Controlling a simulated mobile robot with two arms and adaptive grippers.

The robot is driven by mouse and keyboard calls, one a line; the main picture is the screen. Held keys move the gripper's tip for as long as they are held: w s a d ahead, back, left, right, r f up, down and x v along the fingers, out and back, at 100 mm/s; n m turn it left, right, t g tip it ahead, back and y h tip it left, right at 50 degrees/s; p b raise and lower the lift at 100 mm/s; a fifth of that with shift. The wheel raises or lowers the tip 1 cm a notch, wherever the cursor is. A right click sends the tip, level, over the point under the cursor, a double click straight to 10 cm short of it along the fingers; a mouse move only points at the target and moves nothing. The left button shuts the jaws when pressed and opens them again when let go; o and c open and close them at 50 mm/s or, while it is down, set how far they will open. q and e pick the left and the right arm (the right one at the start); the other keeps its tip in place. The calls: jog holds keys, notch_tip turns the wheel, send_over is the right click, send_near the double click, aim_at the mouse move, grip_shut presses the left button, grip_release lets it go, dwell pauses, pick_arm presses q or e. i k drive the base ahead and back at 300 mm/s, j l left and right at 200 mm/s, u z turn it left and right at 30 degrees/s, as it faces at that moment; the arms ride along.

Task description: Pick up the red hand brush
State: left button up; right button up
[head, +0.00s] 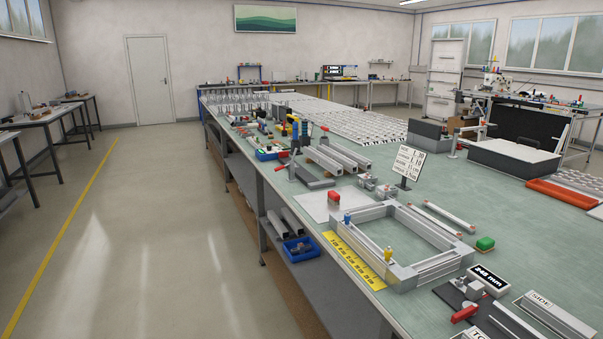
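Neither of my grippers shows in the head view.
A rectangular aluminium frame (440,262) with a yellow ruler (354,260) lies near the bench's left edge. A price-style sign (409,163), profiles (345,158) and a red-handled clamp (464,313) stand around it. The floor aisle (150,230) left of the bench is clear.

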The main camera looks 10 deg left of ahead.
aim_at(333, 197)
jog(key=i+z, duration=0.1)
jog(key=z, duration=0.55)
jog(key=i+j+z, duration=0.25)
jog(key=j+z, duration=0.2)
jog(key=j, duration=0.15)
jog(key=i+j+z, duration=0.25)
jog(key=j+z, duration=0.2)
jog(key=j, duration=0.2)
